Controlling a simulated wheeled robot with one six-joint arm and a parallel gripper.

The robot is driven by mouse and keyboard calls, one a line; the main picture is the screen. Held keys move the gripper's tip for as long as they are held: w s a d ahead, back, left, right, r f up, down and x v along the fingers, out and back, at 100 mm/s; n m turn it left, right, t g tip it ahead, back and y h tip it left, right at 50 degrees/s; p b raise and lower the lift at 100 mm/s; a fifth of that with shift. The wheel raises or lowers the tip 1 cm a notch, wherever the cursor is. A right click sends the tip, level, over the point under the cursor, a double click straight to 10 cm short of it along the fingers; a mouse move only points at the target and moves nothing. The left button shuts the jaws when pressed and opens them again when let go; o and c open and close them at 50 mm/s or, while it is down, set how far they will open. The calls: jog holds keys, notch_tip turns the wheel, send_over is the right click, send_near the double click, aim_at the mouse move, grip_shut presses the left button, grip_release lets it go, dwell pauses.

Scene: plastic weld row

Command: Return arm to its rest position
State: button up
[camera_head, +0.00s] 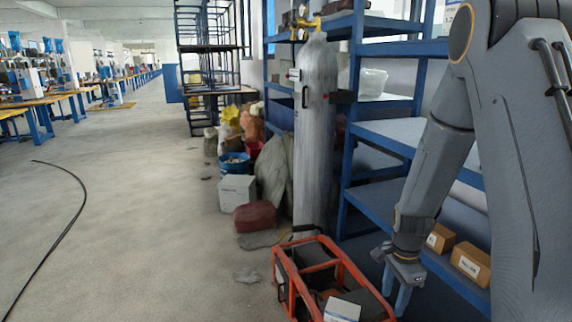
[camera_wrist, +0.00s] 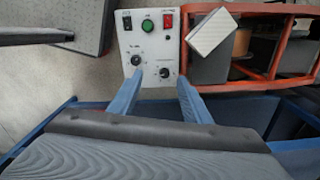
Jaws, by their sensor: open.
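My arm hangs down at the right of the head view, bent at the elbow. My gripper (camera_head: 396,292) points down beside the blue shelf rack, to the right of the orange-framed carrier (camera_head: 338,250). In the wrist view my gripper (camera_wrist: 160,78) shows two blue fingers spread apart with nothing between them. Beyond the fingertips is a white control panel (camera_wrist: 150,48) with knobs and green and red switches. I cannot tell whether the fingers touch it.
A small white box (camera_head: 342,310) sits in the carrier. Cardboard boxes (camera_head: 470,262) lie on a low shelf of the blue rack (camera_head: 365,205), close to my wrist. A grey gas cylinder (camera_head: 314,130) stands behind the carrier. A black cable (camera_head: 70,222) lies on the open floor at left.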

jog(key=s+a+r+n+p, duration=0.3)
jog(key=s+a+r+n, duration=0.2)
jog(key=s+r+n, duration=0.3)
jog(key=s+a+r+n+p, duration=0.3)
jog(key=s+a+r+n, duration=0.2)
jog(key=s+r+n, duration=0.3)
jog(key=s+r, duration=0.3)
jog(key=r, duration=0.3)
jog(key=shift+a+r, duration=0.35)
jog(key=shift+r, duration=0.05)
jog(key=shift+s, duration=0.1)
